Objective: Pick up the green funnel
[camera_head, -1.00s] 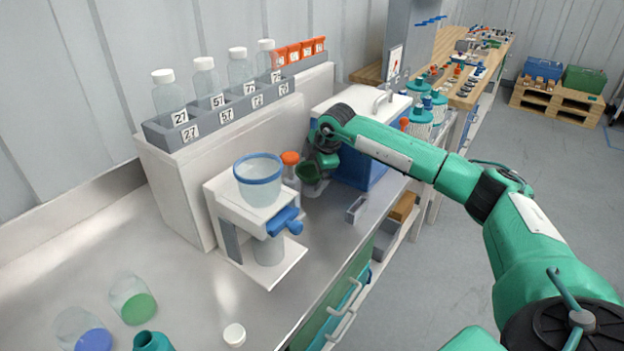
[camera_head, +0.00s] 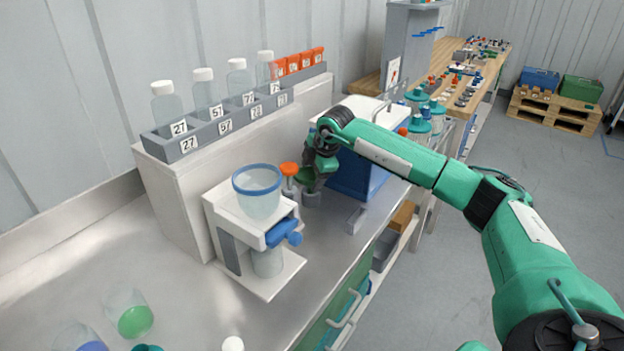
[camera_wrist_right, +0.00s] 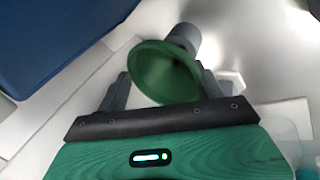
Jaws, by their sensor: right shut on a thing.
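The green funnel (camera_head: 305,176) is beside the blue box, with its wide mouth partly hidden by my right gripper (camera_head: 314,180) in the head view. In the right wrist view the funnel (camera_wrist_right: 163,74) lies between the two dark fingers of my right gripper (camera_wrist_right: 163,86), which is shut on it. A grey cylinder (camera_wrist_right: 184,35) shows just behind the funnel's narrow end; I cannot tell whether the funnel still sits in it. In the head view this grey cylinder (camera_head: 312,198) stands on the bench below the funnel. My left gripper is out of view.
An orange-topped bottle (camera_head: 289,172) stands close left of the funnel. Left of it is a white stand (camera_head: 225,217) holding a blue-rimmed vessel (camera_head: 258,195). A blue box (camera_head: 356,176) is close on the right. A grey rack (camera_head: 205,137) of bottles is behind.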

